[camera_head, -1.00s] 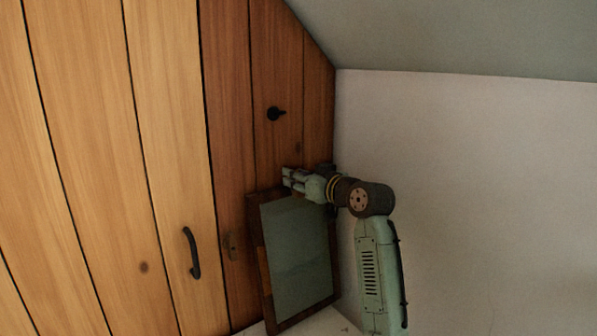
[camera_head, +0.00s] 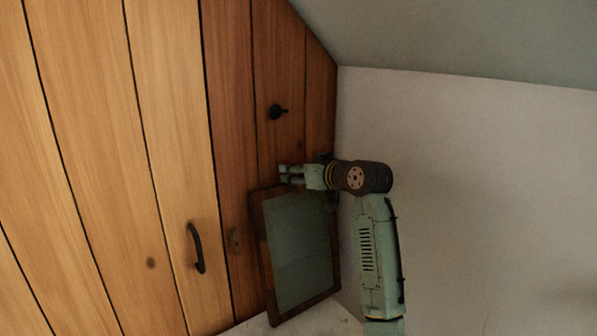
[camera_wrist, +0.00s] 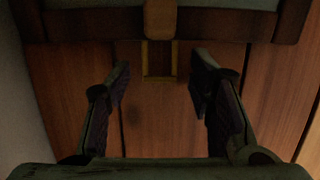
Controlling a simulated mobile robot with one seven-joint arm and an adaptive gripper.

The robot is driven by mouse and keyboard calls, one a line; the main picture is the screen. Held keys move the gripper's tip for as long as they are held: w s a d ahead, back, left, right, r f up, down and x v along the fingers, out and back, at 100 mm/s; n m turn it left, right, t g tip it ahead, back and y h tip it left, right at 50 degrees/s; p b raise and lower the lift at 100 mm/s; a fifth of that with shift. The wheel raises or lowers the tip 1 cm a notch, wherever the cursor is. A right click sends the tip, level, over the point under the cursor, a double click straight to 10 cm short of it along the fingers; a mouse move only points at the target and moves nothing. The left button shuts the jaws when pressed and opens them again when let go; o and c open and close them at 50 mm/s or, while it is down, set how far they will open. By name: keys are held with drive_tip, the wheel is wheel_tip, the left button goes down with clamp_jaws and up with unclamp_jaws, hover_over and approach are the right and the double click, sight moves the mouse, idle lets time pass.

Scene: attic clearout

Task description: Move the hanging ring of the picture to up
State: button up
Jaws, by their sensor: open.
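The framed picture (camera_head: 301,252) leans against the plank wall, with a dark wooden frame and a grey-green face. In the wrist view its frame edge (camera_wrist: 225,22) crosses the top. The hanging ring (camera_wrist: 144,62), a thin brassy rectangle, juts out past that edge below a lighter brown tab, in front of the planks. I cannot make out the ring in the head view. My gripper (camera_head: 284,174) is at the picture's top edge. In the wrist view my gripper (camera_wrist: 160,80) is open, one finger on each side of the ring, with gaps between; nothing is held.
A black hook or peg (camera_head: 278,111) is on the planks above the picture. A pale wall (camera_head: 460,200) stands close on the right, with a sloping ceiling (camera_head: 470,35) above.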

drive_tip(key=v, duration=1.2)
drive_tip(key=shift+f, duration=0.1)
drive_tip(key=shift+c, duration=0.4)
